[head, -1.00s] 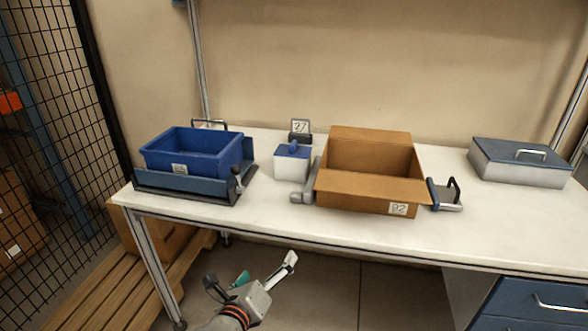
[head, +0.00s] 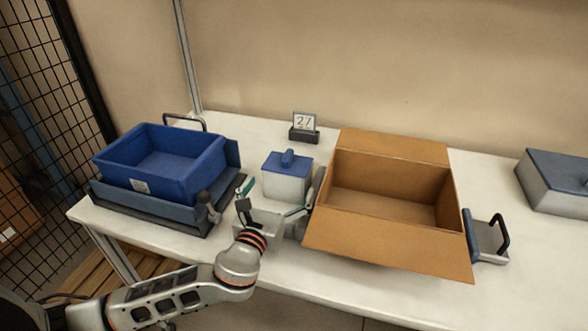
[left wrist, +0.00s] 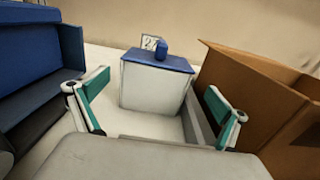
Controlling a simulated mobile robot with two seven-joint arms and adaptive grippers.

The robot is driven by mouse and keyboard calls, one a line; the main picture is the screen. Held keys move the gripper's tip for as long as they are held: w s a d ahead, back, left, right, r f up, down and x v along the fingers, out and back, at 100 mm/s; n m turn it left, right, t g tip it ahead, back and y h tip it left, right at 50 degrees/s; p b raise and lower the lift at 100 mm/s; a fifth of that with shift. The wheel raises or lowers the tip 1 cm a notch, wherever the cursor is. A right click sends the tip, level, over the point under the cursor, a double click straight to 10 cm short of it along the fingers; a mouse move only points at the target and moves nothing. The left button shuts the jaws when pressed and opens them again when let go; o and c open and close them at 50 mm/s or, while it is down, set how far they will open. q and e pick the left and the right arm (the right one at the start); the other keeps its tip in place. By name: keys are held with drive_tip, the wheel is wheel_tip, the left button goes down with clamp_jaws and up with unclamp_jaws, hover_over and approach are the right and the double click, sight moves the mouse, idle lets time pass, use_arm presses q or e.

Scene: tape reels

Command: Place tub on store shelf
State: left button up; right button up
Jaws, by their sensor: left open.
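A small white tub with a blue lid and a blue knob (head: 287,177) stands upright on the white table, between the blue bin and the cardboard box. It also shows in the left wrist view (left wrist: 154,86), straight ahead between my fingers. My left gripper (head: 272,205) is open and empty just in front of the tub. Its green-padded fingers show in the left wrist view (left wrist: 158,108), spread to either side and short of the tub. My right gripper is not in view. No store shelf can be made out.
A blue bin (head: 150,180) sits in a dark holder at left. An open, empty cardboard box (head: 380,242) stands close at right, with a grey clamp (head: 489,240) beside it. A "27" sign (head: 304,126) stands behind. A grey lidded box (head: 555,185) is far right.

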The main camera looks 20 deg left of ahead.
sight(287, 167)
use_arm(q)
drive_tip(key=shift+w+r, duration=0.15)
drive_tip(key=shift+w, duration=0.8)
drive_tip(key=w, duration=0.6)
drive_tip(key=shift+a, duration=0.15)
drive_tip(key=shift+s, duration=0.1)
drive_tip(key=c, duration=1.9)
drive_tip(key=shift+c, duration=0.7)
drive_tip(key=shift+r, duration=0.15)
